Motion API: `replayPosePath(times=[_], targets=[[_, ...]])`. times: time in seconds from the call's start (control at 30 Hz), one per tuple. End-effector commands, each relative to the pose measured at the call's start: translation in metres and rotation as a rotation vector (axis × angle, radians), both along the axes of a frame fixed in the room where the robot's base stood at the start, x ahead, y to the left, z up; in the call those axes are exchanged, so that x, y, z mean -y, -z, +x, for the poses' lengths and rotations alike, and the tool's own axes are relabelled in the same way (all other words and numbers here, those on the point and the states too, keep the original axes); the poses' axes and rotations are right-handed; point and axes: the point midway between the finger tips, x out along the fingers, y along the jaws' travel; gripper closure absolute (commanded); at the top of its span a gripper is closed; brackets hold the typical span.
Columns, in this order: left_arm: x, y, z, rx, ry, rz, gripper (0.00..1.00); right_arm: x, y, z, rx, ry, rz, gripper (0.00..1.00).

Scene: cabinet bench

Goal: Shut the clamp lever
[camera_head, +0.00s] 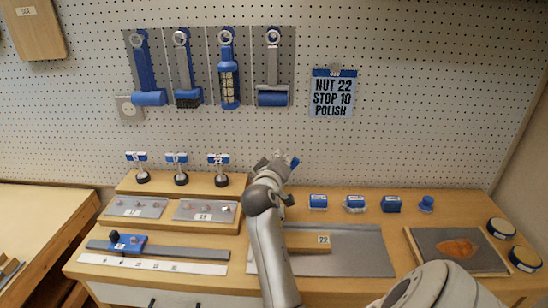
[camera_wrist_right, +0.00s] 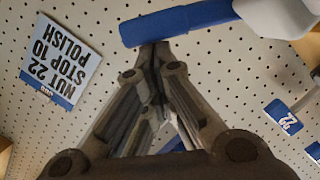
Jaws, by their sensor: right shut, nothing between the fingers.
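My right gripper (camera_head: 279,158) is shut and empty at the back of the bench, in front of the pegboard. Its closed fingertips (camera_wrist_right: 155,50) show in the right wrist view. A blue bar (camera_wrist_right: 180,20), apparently the clamp lever's handle, crosses just past the fingertips; I cannot tell if they touch. Its right end meets a pale grey part. In the head view only a small blue piece (camera_head: 294,162) shows beside the gripper. The rest of the clamp is hidden behind my gripper and arm. My left gripper is not in view.
Small stands with blue-and-white tags (camera_head: 218,160) are left of the gripper. Several blue items (camera_head: 318,201) line the bench to its right. Blue tools (camera_head: 228,75) hang on the pegboard above, beside a sign (camera_head: 333,93). A grey plate (camera_head: 350,250) lies in front.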

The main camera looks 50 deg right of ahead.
Motion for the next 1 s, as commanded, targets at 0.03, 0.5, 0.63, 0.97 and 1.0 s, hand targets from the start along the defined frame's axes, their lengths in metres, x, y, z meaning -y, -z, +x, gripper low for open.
replayPosePath(times=[0.03,0.5,0.63,0.97,1.0], targets=[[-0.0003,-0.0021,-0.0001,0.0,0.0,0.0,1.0,0.002,0.0002,-0.0026,0.017,0.002,0.017,1.0],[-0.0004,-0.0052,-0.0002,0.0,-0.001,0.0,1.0,0.0076,0.0036,-0.009,0.097,0.0,0.085,1.0],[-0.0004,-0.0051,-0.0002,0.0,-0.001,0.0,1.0,0.0077,0.0037,-0.009,0.098,0.0,0.085,1.0],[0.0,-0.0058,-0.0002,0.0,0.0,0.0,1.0,0.0078,0.0034,-0.0089,0.096,0.0,0.084,1.0],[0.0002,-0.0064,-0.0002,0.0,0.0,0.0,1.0,0.0079,0.003,-0.0087,0.096,0.0,0.084,1.0]])
